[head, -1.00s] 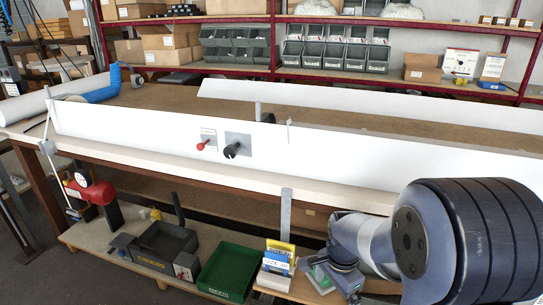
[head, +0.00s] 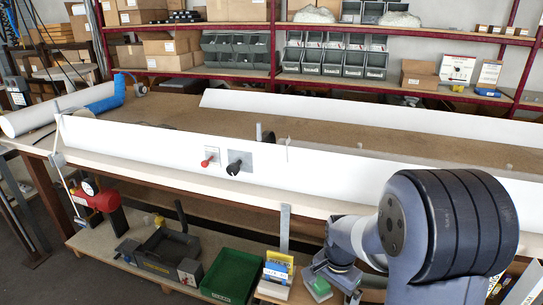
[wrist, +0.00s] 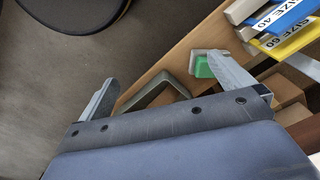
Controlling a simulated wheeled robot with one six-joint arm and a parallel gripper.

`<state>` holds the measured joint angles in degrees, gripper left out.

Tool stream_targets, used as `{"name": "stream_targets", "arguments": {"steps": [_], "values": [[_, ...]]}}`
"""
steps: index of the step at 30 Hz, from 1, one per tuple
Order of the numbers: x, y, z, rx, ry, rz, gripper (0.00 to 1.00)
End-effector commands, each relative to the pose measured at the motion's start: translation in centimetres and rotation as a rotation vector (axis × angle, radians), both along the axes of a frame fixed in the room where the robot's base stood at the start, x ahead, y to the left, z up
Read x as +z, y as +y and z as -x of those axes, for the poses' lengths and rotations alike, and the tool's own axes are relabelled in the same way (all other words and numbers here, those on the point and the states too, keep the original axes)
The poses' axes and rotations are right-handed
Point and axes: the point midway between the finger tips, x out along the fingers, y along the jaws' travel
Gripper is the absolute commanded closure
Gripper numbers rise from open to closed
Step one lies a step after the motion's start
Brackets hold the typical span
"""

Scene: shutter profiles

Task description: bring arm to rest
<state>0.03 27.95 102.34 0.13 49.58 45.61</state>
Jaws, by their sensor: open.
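My arm fills the lower right of the head view, its large dark joint nearest the camera and its wrist reaching down in front of the workbench (head: 290,198). My gripper (wrist: 160,70) shows in the wrist view with its two pale fingers wide apart and nothing between them. The right finger lies across the picture close to a green block (wrist: 203,67) on a lower shelf; I cannot tell whether they touch. The green block also shows beside my wrist in the head view (head: 318,288). The fingertips are not clearly seen in the head view.
Long white profiles (head: 330,168) lie on the bench. A red gauge stand (head: 100,200) is at left. Grey floor (wrist: 50,70) is open at the wrist view's left.

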Motion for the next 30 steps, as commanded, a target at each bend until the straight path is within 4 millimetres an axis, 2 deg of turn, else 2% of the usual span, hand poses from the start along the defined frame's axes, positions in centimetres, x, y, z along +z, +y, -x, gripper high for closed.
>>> {"name": "stream_targets", "arguments": {"steps": [1, 6, 22, 30], "values": [[0.7, 0.0, -0.1, 0.014, 0.001, 0.000, 0.00], [1.0, 0.0, -0.3, 0.051, 0.001, 0.000, 0.00], [1.1, 0.0, -0.3, 0.066, 0.001, 0.000, 0.00], [1.9, -0.5, 0.9, 0.065, 0.015, 0.001, 0.00]]}}
